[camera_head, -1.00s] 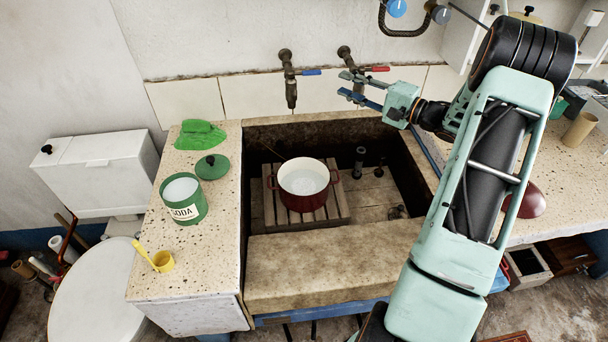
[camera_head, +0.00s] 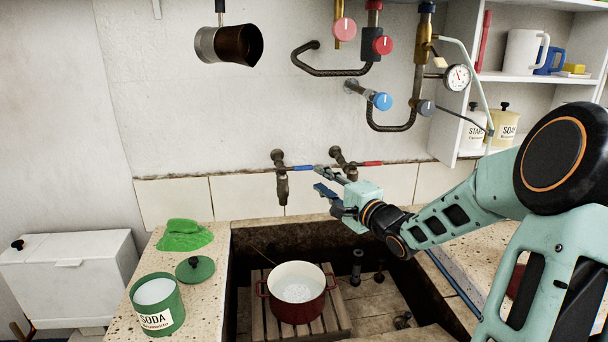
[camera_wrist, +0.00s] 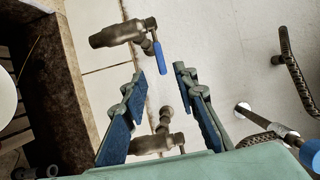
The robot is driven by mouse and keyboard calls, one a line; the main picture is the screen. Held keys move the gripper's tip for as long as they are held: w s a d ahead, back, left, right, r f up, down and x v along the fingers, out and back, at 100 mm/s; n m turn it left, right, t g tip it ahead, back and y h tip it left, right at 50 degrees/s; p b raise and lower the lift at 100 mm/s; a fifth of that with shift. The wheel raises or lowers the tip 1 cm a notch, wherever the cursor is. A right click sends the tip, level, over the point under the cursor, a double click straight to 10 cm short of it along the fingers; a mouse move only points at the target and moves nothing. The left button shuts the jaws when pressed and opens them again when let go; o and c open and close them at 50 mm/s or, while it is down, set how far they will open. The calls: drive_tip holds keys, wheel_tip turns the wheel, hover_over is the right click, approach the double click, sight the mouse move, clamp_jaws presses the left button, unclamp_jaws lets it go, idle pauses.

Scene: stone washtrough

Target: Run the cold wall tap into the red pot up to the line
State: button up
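The red pot (camera_head: 297,308) stands upright on a slatted wooden rack in the stone trough. Its inside is pale with a speckled bottom; I cannot make out a water level or line. The blue-lever tap (camera_head: 282,186) is on the wall behind the pot, its lever pointing right; no stream shows below it. The red-lever tap (camera_head: 349,166) is to its right. My gripper (camera_head: 320,179) is open and empty, just right of the blue lever's end. In the wrist view, the blue lever (camera_wrist: 160,58) reaches between the open fingertips (camera_wrist: 160,72); contact is unclear.
A green SODA tin (camera_head: 157,306), its lid (camera_head: 195,269) and a green cloth (camera_head: 184,236) are on the left ledge. Pipes with red and blue knobs (camera_head: 382,101) and a gauge (camera_head: 457,78) are above the taps. A shelf with mugs (camera_head: 522,52) is at the right.

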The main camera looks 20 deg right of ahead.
sight(306, 169)
drive_tip(key=b+x, duration=0.1)
drive_tip(key=x, duration=0.8)
drive_tip(key=shift+w, duration=0.25)
clamp_jaws()
